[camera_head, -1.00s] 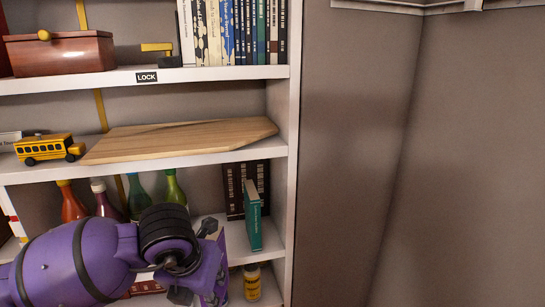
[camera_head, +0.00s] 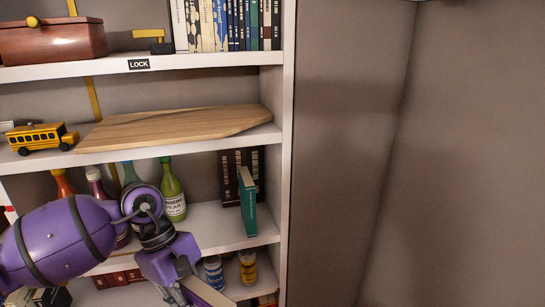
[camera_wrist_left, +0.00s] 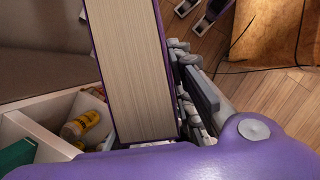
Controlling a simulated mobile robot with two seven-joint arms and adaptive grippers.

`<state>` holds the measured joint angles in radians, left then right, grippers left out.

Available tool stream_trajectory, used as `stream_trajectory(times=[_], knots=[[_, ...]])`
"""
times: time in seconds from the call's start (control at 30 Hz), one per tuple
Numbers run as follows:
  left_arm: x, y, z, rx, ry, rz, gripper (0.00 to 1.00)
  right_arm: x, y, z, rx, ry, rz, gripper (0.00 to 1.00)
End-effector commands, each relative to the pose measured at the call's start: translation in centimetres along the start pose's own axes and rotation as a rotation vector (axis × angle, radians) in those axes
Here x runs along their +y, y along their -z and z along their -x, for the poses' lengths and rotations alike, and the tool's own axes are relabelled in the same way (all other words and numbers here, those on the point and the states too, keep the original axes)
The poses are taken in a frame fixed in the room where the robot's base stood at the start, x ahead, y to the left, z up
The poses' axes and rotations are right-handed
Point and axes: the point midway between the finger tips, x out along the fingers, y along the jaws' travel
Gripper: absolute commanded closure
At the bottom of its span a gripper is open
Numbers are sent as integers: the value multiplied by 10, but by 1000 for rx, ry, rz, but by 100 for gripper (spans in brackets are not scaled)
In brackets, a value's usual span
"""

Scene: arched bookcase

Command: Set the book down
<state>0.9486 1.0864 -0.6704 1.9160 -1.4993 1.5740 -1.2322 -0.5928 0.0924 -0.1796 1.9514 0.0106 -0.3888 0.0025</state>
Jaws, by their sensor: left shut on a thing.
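My left gripper (camera_head: 182,288) is at the bottom of the head view, in front of the lower shelves. It is shut on a thick book (camera_head: 208,292), which shows only partly there. In the left wrist view the book (camera_wrist_left: 135,70) has cream page edges and a dark purple cover, with a grey gripper finger (camera_wrist_left: 203,88) along its right side. The book is held clear of the shelf visible beside it. Small purple and grey parts at the top of the wrist view may be my right gripper (camera_wrist_left: 203,18); its state is unclear.
The bookcase shelf (camera_head: 222,228) holds bottles, dark books and a leaning green book (camera_head: 247,203). Below stand a yellow-labelled bottle (camera_head: 247,267) and a white-labelled jar (camera_head: 213,272). A wooden board (camera_head: 175,127) and toy bus (camera_head: 42,138) occupy the shelf above.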

Motion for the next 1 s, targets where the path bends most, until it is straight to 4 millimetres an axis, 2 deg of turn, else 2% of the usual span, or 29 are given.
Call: stream_trajectory(times=[0.2,0.3,0.43,0.53,0.87,1.0], knots=[[-16,-10,5,6,216,-525,100,0,6,1,9,2,3,73],[-24,-14,9,8,302,-729,100,-1,9,2,12,3,2,73],[-32,-18,17,10,379,-915,100,-2,12,3,16,4,-2,73],[-37,-18,33,12,381,-923,100,-3,16,6,22,4,-5,73],[-34,-18,34,1,380,-921,100,-4,11,8,13,4,-12,73],[-26,-17,50,10,372,-894,100,-5,12,7,15,4,-12,73]])
